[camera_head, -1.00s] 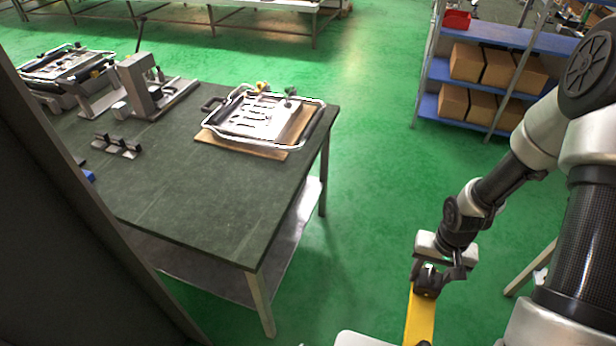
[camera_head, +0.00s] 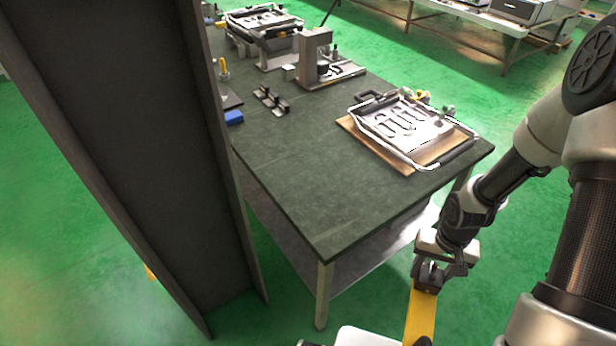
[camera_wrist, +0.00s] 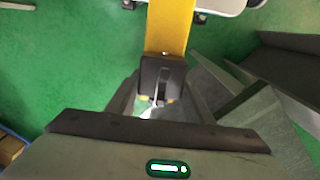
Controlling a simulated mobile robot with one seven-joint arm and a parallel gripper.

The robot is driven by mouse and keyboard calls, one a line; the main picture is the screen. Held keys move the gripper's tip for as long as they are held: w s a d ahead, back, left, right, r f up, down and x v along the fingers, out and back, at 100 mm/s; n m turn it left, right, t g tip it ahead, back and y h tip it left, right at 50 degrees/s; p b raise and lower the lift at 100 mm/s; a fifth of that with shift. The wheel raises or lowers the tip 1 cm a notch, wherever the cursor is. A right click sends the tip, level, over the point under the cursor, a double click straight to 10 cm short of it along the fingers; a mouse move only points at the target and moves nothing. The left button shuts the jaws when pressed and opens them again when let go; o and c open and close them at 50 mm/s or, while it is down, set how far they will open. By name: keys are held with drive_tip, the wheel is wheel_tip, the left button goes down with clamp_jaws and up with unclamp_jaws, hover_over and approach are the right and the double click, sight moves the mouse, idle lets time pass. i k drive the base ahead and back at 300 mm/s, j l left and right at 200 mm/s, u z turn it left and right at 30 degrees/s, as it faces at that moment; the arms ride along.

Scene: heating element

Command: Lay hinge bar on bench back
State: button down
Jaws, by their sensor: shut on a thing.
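My gripper (camera_head: 430,275) is at the lower right of the head view, out over the floor in front of the bench and below its top. It is shut on the hinge bar (camera_head: 420,318), a yellow bar with a dark block at its held end. The bar also shows in the wrist view (camera_wrist: 169,25), running up out of the picture; its far end is hidden in both views. The bench (camera_head: 310,165) has a dark green-grey top and stands left of my gripper, clear of it.
A metal-framed heating unit (camera_head: 405,125) lies on a wooden board at the bench's right side. A grey press-like fixture (camera_head: 315,55), small dark brackets (camera_head: 270,100) and a blue block (camera_head: 233,117) stand farther back. A tall dark panel (camera_head: 120,130) blocks the left. The bench's near middle is bare.

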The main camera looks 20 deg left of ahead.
sight(325, 191)
drive_tip(key=i+l+u, duration=0.1)
drive_tip(key=u, duration=0.25)
drive_tip(key=i+l+u, duration=0.15)
drive_tip(key=u, duration=0.2)
drive_tip(key=i+l+u, duration=0.15)
drive_tip(key=u, duration=0.2)
drive_tip(key=i+l+u, duration=0.25)
drive_tip(key=u, duration=0.15)
drive_tip(key=i+l+u, duration=0.2)
drive_tip(key=l+u, duration=0.15)
drive_tip(key=l, duration=0.15)
